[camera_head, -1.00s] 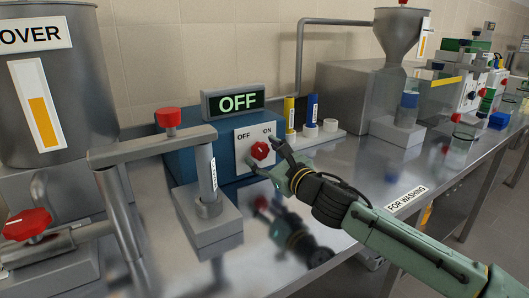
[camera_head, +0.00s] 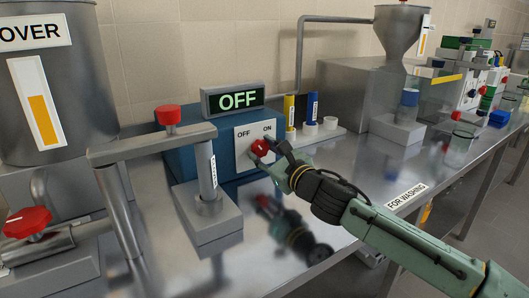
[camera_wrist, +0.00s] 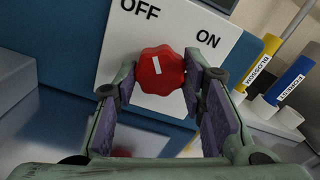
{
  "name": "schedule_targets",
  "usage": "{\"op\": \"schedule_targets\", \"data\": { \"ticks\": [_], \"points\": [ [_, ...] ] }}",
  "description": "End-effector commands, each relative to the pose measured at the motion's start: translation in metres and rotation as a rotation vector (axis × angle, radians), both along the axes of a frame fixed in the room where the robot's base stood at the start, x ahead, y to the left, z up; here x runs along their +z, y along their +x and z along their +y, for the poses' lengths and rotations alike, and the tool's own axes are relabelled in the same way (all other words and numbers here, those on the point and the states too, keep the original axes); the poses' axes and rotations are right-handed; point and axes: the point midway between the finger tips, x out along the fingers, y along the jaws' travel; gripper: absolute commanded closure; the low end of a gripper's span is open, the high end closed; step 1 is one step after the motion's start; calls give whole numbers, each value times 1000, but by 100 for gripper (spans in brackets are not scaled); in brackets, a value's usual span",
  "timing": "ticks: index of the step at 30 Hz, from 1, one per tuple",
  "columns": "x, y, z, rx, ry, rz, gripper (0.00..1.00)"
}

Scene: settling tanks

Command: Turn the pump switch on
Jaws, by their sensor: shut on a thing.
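The pump switch is a red lobed knob (camera_head: 260,147) on a white plate (camera_head: 243,153) on the front of a blue box (camera_head: 183,158). The plate is marked OFF at left and ON at right. In the wrist view the red knob (camera_wrist: 158,78) has a white mark slanting up and left, towards OFF. The display (camera_head: 237,99) above it reads OFF in green. My gripper (camera_head: 268,156) is at the knob, shut on it. In the wrist view my gripper (camera_wrist: 160,82) has one finger on each side of the knob; the lower plate is partly hidden.
A grey pipe stand with a red-topped valve (camera_head: 169,116) stands close at the left. Yellow (camera_head: 290,112) and blue (camera_head: 311,108) tubes stand in a rack just right of the box. A metal hopper (camera_head: 401,32) is farther right. The steel bench in front is mostly clear.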

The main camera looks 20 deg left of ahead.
Motion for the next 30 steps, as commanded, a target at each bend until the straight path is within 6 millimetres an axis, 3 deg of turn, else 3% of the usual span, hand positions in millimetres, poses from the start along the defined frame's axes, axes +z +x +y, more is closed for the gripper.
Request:
{"op": "schedule_targets", "data": {
  "ticks": [14, 30],
  "points": [
    [0, -1, 1, 2, 65, 85, 91],
    [0, -1, 1, 1, 358, 462, 91]
  ]
}}
